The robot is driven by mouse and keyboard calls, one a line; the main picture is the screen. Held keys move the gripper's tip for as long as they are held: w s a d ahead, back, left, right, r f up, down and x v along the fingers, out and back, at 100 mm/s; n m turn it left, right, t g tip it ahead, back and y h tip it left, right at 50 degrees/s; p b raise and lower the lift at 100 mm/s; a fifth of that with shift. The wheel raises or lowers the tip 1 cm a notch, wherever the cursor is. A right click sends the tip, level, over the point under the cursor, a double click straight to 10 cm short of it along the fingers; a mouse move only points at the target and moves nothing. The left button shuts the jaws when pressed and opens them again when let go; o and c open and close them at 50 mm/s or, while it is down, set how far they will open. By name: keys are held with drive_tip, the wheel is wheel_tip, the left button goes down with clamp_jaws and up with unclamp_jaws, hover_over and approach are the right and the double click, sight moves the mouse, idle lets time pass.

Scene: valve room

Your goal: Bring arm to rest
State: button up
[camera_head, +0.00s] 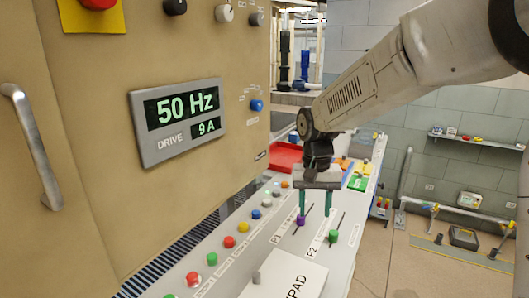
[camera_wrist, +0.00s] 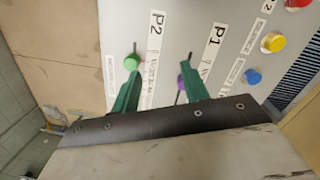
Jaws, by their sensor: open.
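My gripper (camera_head: 315,202) hangs from my arm, pointing down over the white sloped control panel (camera_head: 222,270). Its two green fingers stand apart with nothing between them. In the wrist view the open fingers (camera_wrist: 160,88) reach toward the P1 and P2 sliders. The purple P1 slider knob (camera_head: 300,220) is close to the left finger in the head view; whether they touch I cannot tell. The green P2 slider knob (camera_head: 333,236) is a little to the right and nearer. Both knobs also show in the wrist view, purple (camera_wrist: 181,84) and green (camera_wrist: 131,62).
A tan cabinet with a drive display (camera_head: 180,118) reading 50 Hz and 9 A stands at left. Coloured buttons (camera_head: 229,242) line the panel. A red tray (camera_head: 284,158) lies behind my gripper.

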drive_tip(key=s+d+r+t, duration=0.1)
drive_tip(key=s+d+r, duration=0.1)
drive_tip(key=s, duration=0.7)
drive_tip(key=s+d+r+n, duration=0.1)
drive_tip(key=s+d, duration=0.4)
drive_tip(key=s, duration=0.5)
drive_tip(key=s+d+r+n+t, duration=0.1)
drive_tip(key=s+d+r, duration=0.2)
drive_tip(key=s, duration=0.7)
drive_tip(key=shift+s+d+r+t, duration=0.15)
drive_tip(key=shift+d+r+t, duration=0.15)
drive_tip(key=shift+d, duration=0.4)
idle(0.4)
